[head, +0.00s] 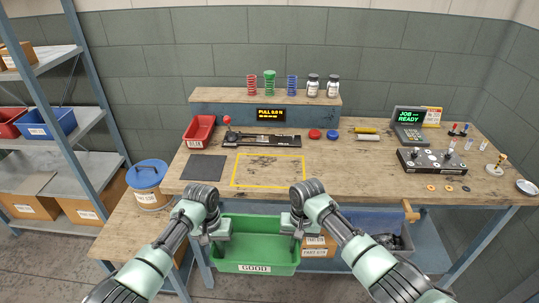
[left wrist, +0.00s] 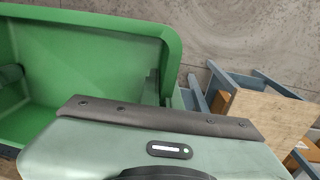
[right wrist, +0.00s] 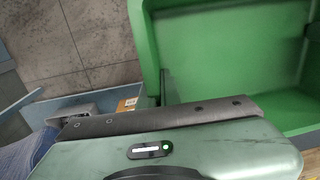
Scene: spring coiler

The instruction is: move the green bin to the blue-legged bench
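The green bin (head: 255,231), with a GOOD label on its front, is upright below the front edge of the workbench and looks empty. Its inside also shows in the left wrist view (left wrist: 90,60) and the right wrist view (right wrist: 225,60). My left gripper (head: 216,238) is at the bin's left end wall and my right gripper (head: 297,234) at its right end wall. Both appear shut on the walls, though the wrist housings mostly hide the fingertips. A low wooden-topped bench (head: 128,228) with blue legs stands at the left; its top shows in the left wrist view (left wrist: 268,112).
The large workbench (head: 335,170) also has blue legs and carries a red bin (head: 199,131), tools and a control box (head: 432,161). Shelving is at far left.

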